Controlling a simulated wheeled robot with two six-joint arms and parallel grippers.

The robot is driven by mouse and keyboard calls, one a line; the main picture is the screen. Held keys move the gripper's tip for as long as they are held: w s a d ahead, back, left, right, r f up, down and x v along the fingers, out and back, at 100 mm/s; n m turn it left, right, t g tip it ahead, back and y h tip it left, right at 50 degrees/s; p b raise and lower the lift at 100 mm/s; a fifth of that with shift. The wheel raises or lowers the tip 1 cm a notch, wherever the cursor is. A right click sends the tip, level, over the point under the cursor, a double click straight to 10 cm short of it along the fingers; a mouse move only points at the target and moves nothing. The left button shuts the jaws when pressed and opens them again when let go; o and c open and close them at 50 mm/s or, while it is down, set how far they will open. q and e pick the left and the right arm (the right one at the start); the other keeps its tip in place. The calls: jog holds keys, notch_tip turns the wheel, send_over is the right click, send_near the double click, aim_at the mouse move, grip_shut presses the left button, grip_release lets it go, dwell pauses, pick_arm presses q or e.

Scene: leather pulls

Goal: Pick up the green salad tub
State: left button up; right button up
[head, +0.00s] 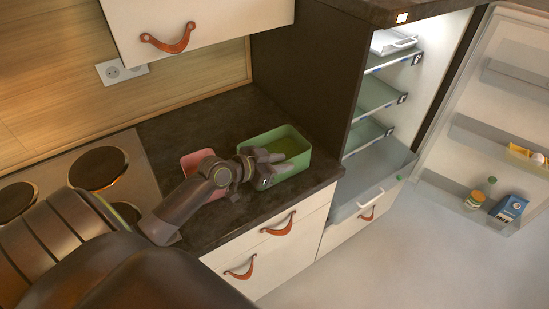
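The green salad tub (292,143) is an open rectangular box standing on the dark countertop, near its right end by the fridge. My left arm reaches in from the lower left. My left gripper (268,163) is at the tub's left side, with its fingers apart at the near left rim. I cannot tell whether the fingers touch the tub. The gripper hides part of the tub's left wall. My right gripper is not in view.
A pink tub (196,160) stands left of the green one, partly behind my arm. A hob (98,168) lies to the left. The fridge (385,115) is open on the right, its door (500,120) swung out. A cabinet (190,20) hangs above the counter.

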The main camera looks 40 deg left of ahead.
pick_arm(q)
grip_shut()
dwell(1.4)
